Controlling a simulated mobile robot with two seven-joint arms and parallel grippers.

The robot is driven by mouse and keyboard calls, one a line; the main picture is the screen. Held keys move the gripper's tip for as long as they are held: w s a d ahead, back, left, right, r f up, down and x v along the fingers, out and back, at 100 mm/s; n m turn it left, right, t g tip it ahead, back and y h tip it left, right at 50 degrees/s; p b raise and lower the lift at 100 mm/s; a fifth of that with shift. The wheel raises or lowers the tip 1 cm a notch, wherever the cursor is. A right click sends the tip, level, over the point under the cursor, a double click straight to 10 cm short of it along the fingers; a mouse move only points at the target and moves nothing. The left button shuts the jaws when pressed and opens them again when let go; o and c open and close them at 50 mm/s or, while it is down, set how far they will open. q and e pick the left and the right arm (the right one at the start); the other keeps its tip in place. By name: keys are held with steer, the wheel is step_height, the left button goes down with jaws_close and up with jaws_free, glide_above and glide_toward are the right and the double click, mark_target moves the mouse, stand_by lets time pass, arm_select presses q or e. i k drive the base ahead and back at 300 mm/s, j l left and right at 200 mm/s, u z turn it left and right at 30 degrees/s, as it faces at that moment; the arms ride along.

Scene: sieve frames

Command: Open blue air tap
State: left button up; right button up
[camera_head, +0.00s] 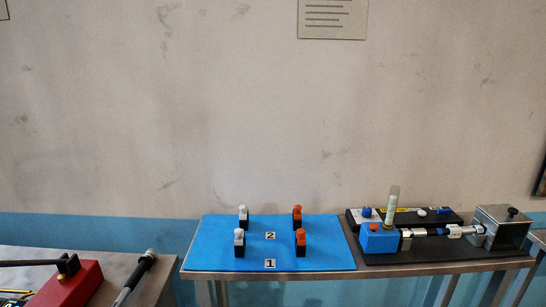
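A black panel (408,217) lies at the back of the right-hand bench and carries a small blue knob (366,212), a yellow label and a white knob (421,212). In front of it a blue block (379,240) with an orange-red button on top stands beside a clear upright tube (392,201). A silver fitting with blue and white parts (455,231) runs from the block to a metal box (503,228). I cannot tell which blue part is the air tap, nor whether it is open. Neither of my grippers is in view.
A blue mat (210,249) holds two white-topped and two orange-topped black holders, with number cards 1 and 2. A red box (72,287) and a black rod (135,280) lie on the left bench. A wall stands close behind. A gap separates the benches.

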mark_target(444, 213)
steer(key=i+l+z, duration=0.35)
steer(key=z, duration=0.15)
steer(key=i+l+z, duration=0.5)
steer(key=l+u, duration=0.2)
steer(key=l, duration=0.85)
steer(key=k+l+u, duration=0.2)
steer(key=l, duration=0.8)
steer(key=i+l, duration=0.05)
steer(key=i, duration=0.05)
